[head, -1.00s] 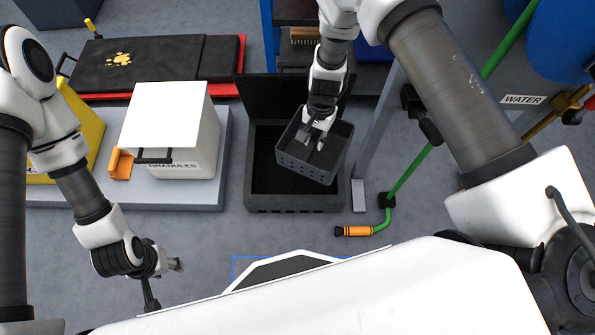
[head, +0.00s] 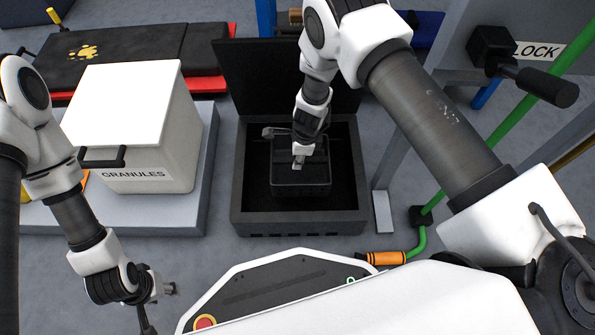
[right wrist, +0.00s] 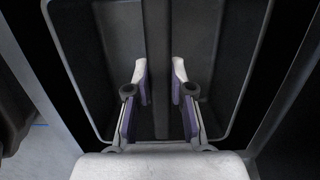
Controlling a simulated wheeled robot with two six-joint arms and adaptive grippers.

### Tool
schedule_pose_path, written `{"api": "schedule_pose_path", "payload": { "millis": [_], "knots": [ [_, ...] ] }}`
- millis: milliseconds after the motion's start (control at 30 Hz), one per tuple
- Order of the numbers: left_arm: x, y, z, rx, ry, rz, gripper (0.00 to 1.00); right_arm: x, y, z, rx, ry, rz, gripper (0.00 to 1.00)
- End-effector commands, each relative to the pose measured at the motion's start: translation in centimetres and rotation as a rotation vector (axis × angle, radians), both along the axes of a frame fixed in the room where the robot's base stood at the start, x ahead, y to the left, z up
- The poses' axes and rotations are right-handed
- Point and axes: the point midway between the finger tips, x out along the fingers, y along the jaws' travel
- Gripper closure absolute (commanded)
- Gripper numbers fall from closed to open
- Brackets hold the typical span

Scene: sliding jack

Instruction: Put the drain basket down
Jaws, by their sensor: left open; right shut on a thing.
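The drain basket (head: 301,188) is a dark grey open bin with a central bar (right wrist: 157,60). In the head view it sits squared up within the opening of a larger dark box (head: 243,195), with dark space around it. I cannot tell whether it touches the floor of the box. My right gripper (head: 298,163) reaches down into the basket. In the right wrist view its two fingers (right wrist: 162,88) are on either side of the central bar, shut on it. My left gripper (head: 165,288) is open and empty, low at the left, away from the box.
The box's raised lid (head: 285,75) stands behind the basket. A white granules bin (head: 125,120) stands on a grey platform to the left. A green pipe with an orange end (head: 385,258) and a grey post (head: 383,212) are at the right. A control panel (head: 280,285) is in front.

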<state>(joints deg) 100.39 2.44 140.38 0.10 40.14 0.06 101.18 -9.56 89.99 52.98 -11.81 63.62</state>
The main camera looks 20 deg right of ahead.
Motion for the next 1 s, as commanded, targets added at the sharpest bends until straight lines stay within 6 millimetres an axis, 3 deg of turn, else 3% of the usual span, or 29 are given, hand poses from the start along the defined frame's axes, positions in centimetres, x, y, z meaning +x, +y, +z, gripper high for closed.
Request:
{"api": "schedule_pose_path", "payload": {
  "millis": [200, 567, 600, 633, 667, 1000],
  "knots": [
    [0.2, 0.1, -2.6, 0.000, -0.004, 0.005, 0.55, 0.1, 0.0, -4.0, 0.001, -0.002, 0.002, 1.00],
    [0.2, 0.1, -2.5, 0.001, -0.005, 0.006, 0.55, 0.0, 0.0, -4.3, 0.000, 0.000, 0.003, 1.00],
    [0.2, 0.1, -2.5, 0.001, -0.005, 0.006, 0.55, 0.0, 0.0, -4.2, 0.000, 0.000, 0.003, 0.68],
    [0.2, 0.1, -2.5, 0.001, -0.005, 0.006, 0.55, 0.0, 0.0, -4.2, 0.000, 0.000, 0.003, 0.57],
    [0.2, 0.1, -2.5, 0.001, -0.005, 0.006, 0.55, 0.0, 0.0, -4.2, 0.000, 0.000, 0.003, 0.53],
    [0.2, 0.1, -2.2, 0.001, -0.004, 0.006, 0.55, 0.1, 0.0, -3.6, 0.000, -0.001, 0.003, 0.53]
  ]
}}
